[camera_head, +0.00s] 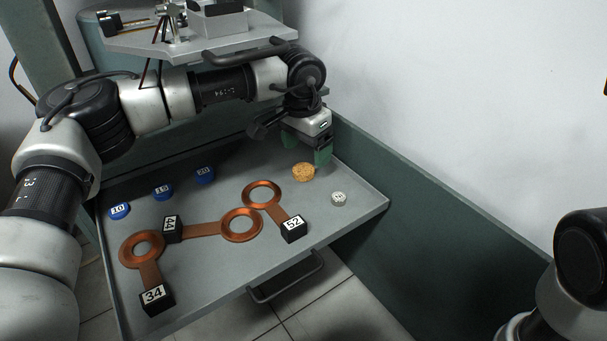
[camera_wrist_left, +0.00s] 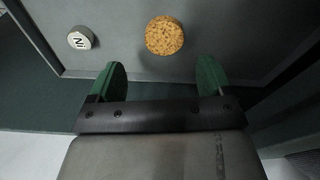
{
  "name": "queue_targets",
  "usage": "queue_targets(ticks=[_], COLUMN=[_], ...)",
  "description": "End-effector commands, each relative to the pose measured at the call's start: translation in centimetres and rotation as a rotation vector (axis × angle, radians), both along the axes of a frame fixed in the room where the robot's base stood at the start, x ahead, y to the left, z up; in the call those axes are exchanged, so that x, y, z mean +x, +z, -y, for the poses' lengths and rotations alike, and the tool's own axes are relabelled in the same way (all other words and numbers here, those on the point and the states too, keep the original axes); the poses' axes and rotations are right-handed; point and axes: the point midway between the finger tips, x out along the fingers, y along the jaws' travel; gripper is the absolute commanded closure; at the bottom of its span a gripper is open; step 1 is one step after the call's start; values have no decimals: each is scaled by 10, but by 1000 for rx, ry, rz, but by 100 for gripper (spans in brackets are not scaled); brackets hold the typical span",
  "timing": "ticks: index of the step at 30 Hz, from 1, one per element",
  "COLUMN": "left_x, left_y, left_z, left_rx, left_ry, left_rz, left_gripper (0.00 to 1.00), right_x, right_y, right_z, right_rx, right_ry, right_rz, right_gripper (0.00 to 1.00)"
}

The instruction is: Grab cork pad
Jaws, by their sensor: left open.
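The cork pad (camera_head: 303,172) is a small round tan disc lying on the grey tray near its back right side. In the left wrist view the cork pad (camera_wrist_left: 164,36) lies beyond the fingertips, roughly centred between them. My left gripper (camera_head: 309,152) has green fingers and hangs just behind the pad. In the left wrist view its two fingers (camera_wrist_left: 160,72) are spread apart with nothing between them. My right gripper does not show; only a dark part of my right arm shows at the lower right of the head view.
A silver disc marked N (camera_head: 339,198) lies right of the pad, and it also shows in the wrist view (camera_wrist_left: 80,38). Copper rings with numbered black blocks (camera_head: 293,229) and blue discs (camera_head: 205,175) lie left on the tray (camera_head: 330,222). The raised tray wall runs behind the pad.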

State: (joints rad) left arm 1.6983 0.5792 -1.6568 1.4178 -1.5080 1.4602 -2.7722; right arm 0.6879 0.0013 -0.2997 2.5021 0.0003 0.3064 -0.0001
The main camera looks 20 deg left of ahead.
Motion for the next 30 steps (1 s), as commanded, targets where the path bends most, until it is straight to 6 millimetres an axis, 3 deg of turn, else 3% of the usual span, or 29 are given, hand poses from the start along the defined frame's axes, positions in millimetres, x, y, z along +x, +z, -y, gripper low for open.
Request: queue_targets(ticks=[12,21,23,30], left_x=[-2,-1,-1,-1], left_y=[-48,-50,-50,-50], left_z=[-8,-8,-8,-8], left_rx=[-2,-2,-2,-2], left_ry=[2,3,3,3], left_rz=[0,1,1,0], left_gripper=[20,20,26,63], right_x=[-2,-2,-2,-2], right_y=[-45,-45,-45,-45], right_z=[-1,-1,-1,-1], right_rx=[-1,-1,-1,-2], right_ry=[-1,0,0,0], right_rz=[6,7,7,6], right_gripper=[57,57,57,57])
